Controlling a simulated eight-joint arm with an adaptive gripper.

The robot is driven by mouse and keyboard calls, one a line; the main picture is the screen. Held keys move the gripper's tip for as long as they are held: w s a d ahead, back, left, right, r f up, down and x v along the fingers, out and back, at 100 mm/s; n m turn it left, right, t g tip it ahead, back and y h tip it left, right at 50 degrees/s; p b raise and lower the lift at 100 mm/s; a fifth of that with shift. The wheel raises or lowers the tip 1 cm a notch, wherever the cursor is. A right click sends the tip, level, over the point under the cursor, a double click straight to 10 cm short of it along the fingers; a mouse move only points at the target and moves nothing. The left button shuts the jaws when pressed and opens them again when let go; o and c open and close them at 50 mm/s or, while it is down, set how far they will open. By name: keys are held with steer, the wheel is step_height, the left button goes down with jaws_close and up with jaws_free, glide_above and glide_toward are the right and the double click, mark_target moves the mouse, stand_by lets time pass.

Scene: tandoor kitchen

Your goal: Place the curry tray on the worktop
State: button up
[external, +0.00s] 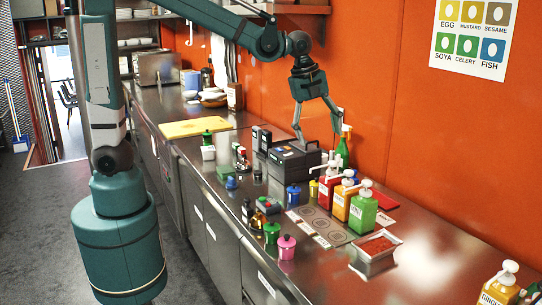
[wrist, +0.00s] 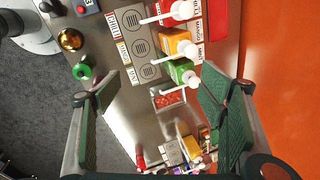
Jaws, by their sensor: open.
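The curry tray (external: 371,266) is a small metal tray with red-orange contents. It rests on the steel worktop (external: 440,250), in front of the green pump bottle. It also shows in the wrist view (wrist: 157,104), between my spread fingers but farther off. My gripper (external: 318,128) is open and empty, fingers pointing down. In the external view it is above the dark boxy device, up and left of the tray and well apart from it.
Red, orange and green pump bottles (external: 362,207) stand behind the tray. A dark boxy device (external: 293,161) sits below my gripper. Small coloured pots, including a pink one (external: 286,246), line the front edge. An orange wall (external: 350,70) bounds the back.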

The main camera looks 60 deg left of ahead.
steer(key=s+a+n+t+y, duration=0.1)
steer(key=s+a+n+t, duration=0.3)
steer(key=s+a+n, duration=1.7)
steer(key=s+a, duration=0.1)
steer(key=a, duration=0.2)
steer(key=shift+s+a+r, duration=0.25)
steer(key=shift+s+a, duration=0.05)
steer(key=shift+s, duration=0.05)
